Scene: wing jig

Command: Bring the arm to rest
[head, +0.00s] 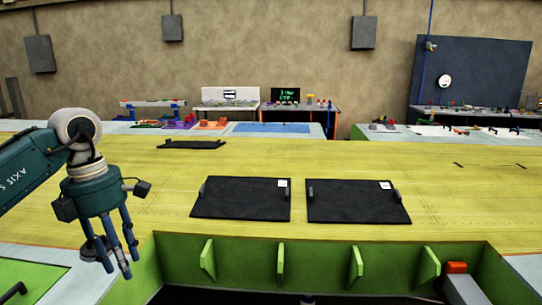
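My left arm comes in from the left edge, and my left gripper (115,258) hangs from it with its fingers pointing down. The fingers are spread apart, and I see nothing held between them. The gripper is in front of the near left edge of the yellow wing panel (330,160). A dark grey rounded shape shows by its left finger; I cannot tell whether it is part of the gripper. My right gripper is not in view.
Two black rectangular plates (241,199) (357,202) with small end handles lie on the panel. A smaller black plate (192,144) lies farther back. A green ribbed frame (245,262) runs along the near side, with a red-topped block (457,268) at right. Cluttered workbenches stand behind.

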